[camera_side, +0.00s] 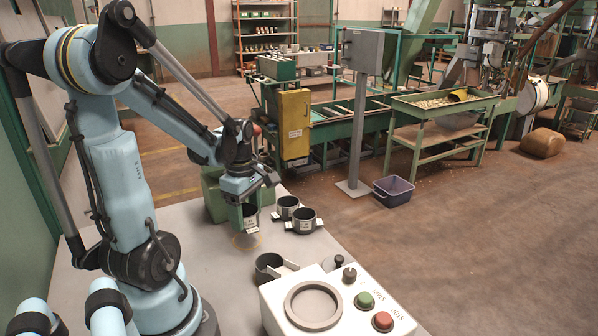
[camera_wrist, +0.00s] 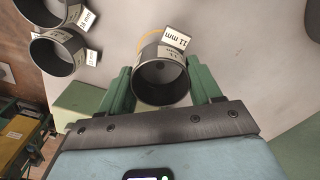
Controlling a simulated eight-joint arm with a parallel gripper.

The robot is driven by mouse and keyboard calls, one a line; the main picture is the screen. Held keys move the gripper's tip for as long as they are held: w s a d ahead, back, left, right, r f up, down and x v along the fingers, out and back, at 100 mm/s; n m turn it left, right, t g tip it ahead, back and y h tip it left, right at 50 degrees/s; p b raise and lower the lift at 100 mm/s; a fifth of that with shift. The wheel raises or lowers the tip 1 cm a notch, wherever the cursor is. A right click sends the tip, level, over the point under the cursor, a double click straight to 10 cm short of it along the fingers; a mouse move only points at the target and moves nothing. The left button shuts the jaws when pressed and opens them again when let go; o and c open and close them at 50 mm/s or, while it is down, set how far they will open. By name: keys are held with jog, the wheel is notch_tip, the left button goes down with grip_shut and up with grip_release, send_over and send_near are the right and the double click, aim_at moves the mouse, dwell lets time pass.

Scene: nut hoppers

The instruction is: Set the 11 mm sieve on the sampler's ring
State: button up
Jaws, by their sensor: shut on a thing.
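The sieve marked 11 mm (camera_wrist: 161,72) is a dark round cup with a white tag, and it sits between the green jaws of my gripper (camera_wrist: 160,90) in the wrist view. My gripper is shut on it. In the side view my gripper (camera_side: 246,214) points down near the table's far end, with the sieve (camera_side: 251,217) partly hidden by a jaw. I cannot tell whether the sieve's base touches the table. The sampler (camera_side: 345,300) is a pale box at the front, with a grey ring (camera_side: 313,305) on top. The ring looks empty.
Two other tagged sieves (camera_side: 287,206) (camera_side: 303,221) stand just right of my gripper. A dark cup (camera_side: 268,266) stands behind the sampler. The sampler carries a green button (camera_side: 364,300), a red button (camera_side: 382,321) and a dark knob (camera_side: 349,275). The table's middle is clear.

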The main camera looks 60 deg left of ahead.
aim_at(246, 226)
jog(key=shift+a+f, duration=0.3)
jog(key=shift+f, duration=1.9)
jog(key=shift+f, duration=0.1)
jog(key=o, duration=1.1)
jog(key=shift+c, duration=0.2)
notch_tip(246, 226, up, 12)
jog(key=w+d+m+t, duration=0.3)
jog(key=w+d+m, duration=0.1)
jog(key=d+m, duration=0.6)
jog(key=w+d+m+t, duration=0.3)
jog(key=d+m, duration=0.7)
jog(key=m, duration=0.4)
jog(key=shift+w+r+m+t, duration=0.35)
jog(key=shift+w+m+t, duration=0.05)
jog(key=shift+t, duration=0.2)
